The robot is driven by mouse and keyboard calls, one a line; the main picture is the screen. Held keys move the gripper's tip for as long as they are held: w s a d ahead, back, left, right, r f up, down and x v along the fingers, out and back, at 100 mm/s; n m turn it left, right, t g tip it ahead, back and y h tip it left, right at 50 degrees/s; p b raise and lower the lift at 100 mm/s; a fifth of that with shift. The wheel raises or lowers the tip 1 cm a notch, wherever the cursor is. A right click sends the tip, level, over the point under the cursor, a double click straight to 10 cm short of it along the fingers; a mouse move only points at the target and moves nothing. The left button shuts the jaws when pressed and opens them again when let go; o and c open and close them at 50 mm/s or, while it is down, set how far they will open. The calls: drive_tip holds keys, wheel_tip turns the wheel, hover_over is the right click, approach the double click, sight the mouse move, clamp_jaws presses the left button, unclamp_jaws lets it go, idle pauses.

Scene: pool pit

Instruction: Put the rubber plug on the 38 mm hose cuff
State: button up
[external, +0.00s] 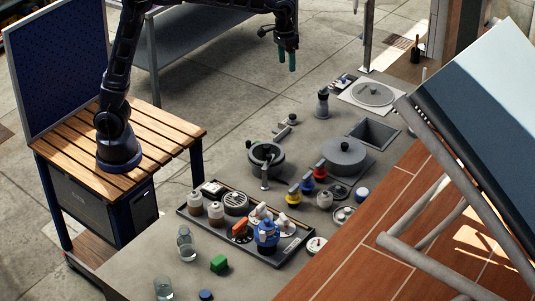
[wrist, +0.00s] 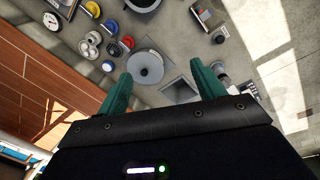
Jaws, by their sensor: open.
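My gripper (external: 287,58) is raised above the far part of the grey floor, its green fingers pointing down. In the wrist view my gripper (wrist: 162,82) has its fingers wide apart with nothing between them. I cannot pick out the rubber plug or the 38 mm hose cuff for certain; the parts are small. A dark upright fitting with a grey top (external: 323,104) stands near the gripper's side of the layout. A small dark blue round piece (external: 206,295) lies at the front edge.
A dark tray (external: 184,212) holds bottles and small parts. Beyond it are a black-rimmed round pot (external: 265,158), a grey round lid (external: 343,155), a square opening (external: 374,133) and red and yellow valves. Wooden decking (external: 400,230) borders the right.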

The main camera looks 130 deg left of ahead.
drive_tip(key=s+d+r+m, duration=0.15)
drive_tip(key=s+d, duration=0.25)
drive_tip(key=d, duration=0.4)
drive_tip(key=s+d+m+t, duration=0.15)
drive_tip(key=s+d, duration=0.25)
drive_tip(key=d, duration=0.5)
drive_tip(key=s+d+r+m, duration=0.1)
drive_tip(key=s+d+m, duration=0.2)
drive_tip(key=s+d, duration=0.35)
drive_tip(key=s+d+f+m+t, duration=0.1)
drive_tip(key=s+d+f+m, duration=0.2)
drive_tip(key=s+d+f, duration=0.2)
drive_tip(key=s+d+f+m, duration=0.2)
drive_tip(key=s+d+f, duration=0.3)
drive_tip(key=s+d, duration=0.5)
drive_tip(key=shift+s+m+t+y, duration=0.3)
drive_tip(key=shift+s+m+t, duration=0.1)
drive_tip(key=shift+s, duration=0.45)
